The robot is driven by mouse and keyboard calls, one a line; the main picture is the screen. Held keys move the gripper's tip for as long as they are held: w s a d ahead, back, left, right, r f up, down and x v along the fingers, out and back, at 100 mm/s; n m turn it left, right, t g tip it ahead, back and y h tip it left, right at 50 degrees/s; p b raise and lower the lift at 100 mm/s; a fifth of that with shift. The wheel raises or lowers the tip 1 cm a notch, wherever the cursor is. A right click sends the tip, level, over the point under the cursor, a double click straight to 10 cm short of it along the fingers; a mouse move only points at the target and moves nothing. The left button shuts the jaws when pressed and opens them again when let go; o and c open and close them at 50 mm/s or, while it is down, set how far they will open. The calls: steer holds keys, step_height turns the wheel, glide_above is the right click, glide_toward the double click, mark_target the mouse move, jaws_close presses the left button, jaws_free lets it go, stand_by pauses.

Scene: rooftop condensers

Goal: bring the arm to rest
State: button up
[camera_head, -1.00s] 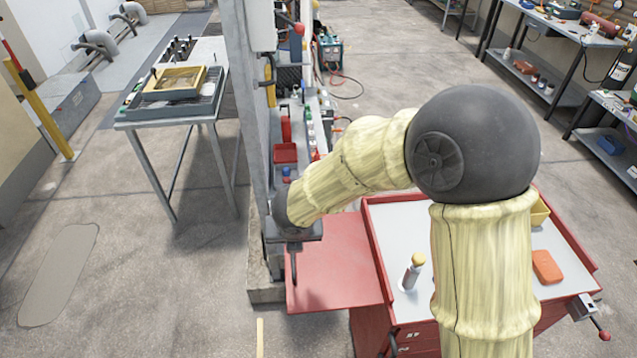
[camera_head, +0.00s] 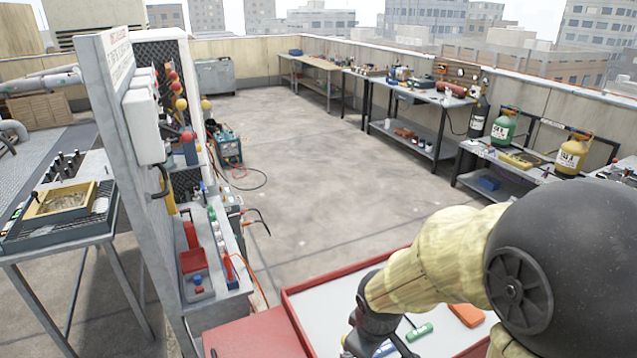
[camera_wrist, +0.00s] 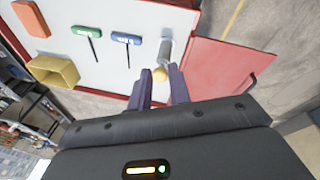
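My arm is bent over the white-topped red cart (camera_head: 322,302) at the lower right of the head view. My gripper (camera_wrist: 160,70) is low in the wrist view. Its two purple-grey fingers stand apart with nothing visibly clasped. A grey cylinder with a yellow cap (camera_wrist: 161,73) shows just beyond the fingertips; the exact gap to it cannot be told. The gripper's fingers are not clear in the head view.
On the cart top lie a green-handled tool (camera_wrist: 87,31), a blue-handled tool (camera_wrist: 126,38), an orange block (camera_wrist: 31,18) and a yellow bin (camera_wrist: 53,69). A tall tool panel (camera_head: 125,190) stands left. Open floor (camera_head: 320,150) lies behind the cart.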

steer(key=s+d+m, duration=0.3)
steer(key=d+m, duration=0.2)
steer(key=m, duration=0.4)
steer(key=shift+s+d+r, duration=0.25)
steer(key=shift+d+r, duration=0.05)
steer(key=shift+r, duration=0.05)
stand_by(0.8)
